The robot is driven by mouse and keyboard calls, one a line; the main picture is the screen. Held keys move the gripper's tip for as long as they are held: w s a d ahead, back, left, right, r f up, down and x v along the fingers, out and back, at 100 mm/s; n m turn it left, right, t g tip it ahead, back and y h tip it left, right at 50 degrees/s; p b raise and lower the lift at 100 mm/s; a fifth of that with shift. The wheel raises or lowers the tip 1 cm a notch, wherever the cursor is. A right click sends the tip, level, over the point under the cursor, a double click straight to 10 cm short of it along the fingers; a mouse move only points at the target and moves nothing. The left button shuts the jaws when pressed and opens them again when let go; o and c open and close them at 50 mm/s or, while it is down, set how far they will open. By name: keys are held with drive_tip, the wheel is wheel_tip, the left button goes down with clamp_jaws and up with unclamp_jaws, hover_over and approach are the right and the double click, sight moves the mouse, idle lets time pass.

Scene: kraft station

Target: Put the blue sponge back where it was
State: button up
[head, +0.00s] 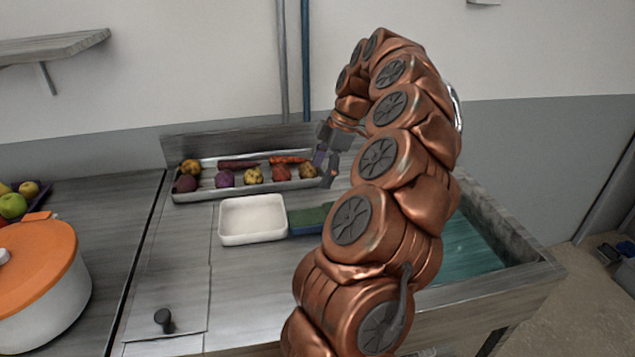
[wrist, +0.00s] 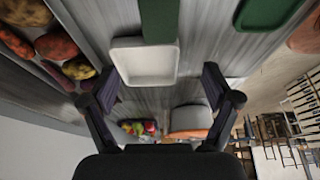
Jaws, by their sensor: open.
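A low blue block with a green top (head: 308,219), which looks like the blue sponge, lies on the counter against the right side of a white tray (head: 252,240). My arm hides its right end. In the wrist view a dark green strip (wrist: 160,20) touches the white tray (wrist: 118,62); no blue shows on it there. My gripper (head: 327,168) is open and empty, above the counter near the right end of the vegetable tray. In the wrist view its fingers (wrist: 160,88) stand wide apart with nothing between them.
A metal tray of vegetables (head: 190,197) lies along the back wall. A pot with an orange lid (head: 38,255) stands at left, near fruit (head: 14,205). A sink with water (head: 465,250) is at right. A second green thing (wrist: 268,12) shows in the wrist view. The front-left counter is mostly clear.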

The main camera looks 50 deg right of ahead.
drive_tip(key=shift+d+r, duration=0.15)
drive_tip(key=shift+r, duration=0.35)
drive_tip(key=a+r+m+g, duration=0.2)
drive_tip(key=a+r, duration=0.1)
drive_tip(key=a, duration=2.3)
drive_tip(key=s+a+f+m+h, duration=0.1)
drive_tip(key=s+a+f+m, duration=0.2)
drive_tip(key=s, duration=0.4)
drive_tip(key=s+a+f+m+g+h, duration=0.1)
drive_tip(key=s+a+f+m, duration=0.1)
drive_tip(key=s, duration=0.5)
drive_tip(key=s+a+f+m+g+h, duration=0.1)
drive_tip(key=s+a+f+m, duration=0.2)
drive_tip(key=s+f, duration=0.3)
drive_tip(key=shift+s+a+f+m+h, duration=0.3)
drive_tip(key=shift+s+a, duration=0.45)
drive_tip(key=shift+a, duration=0.15)
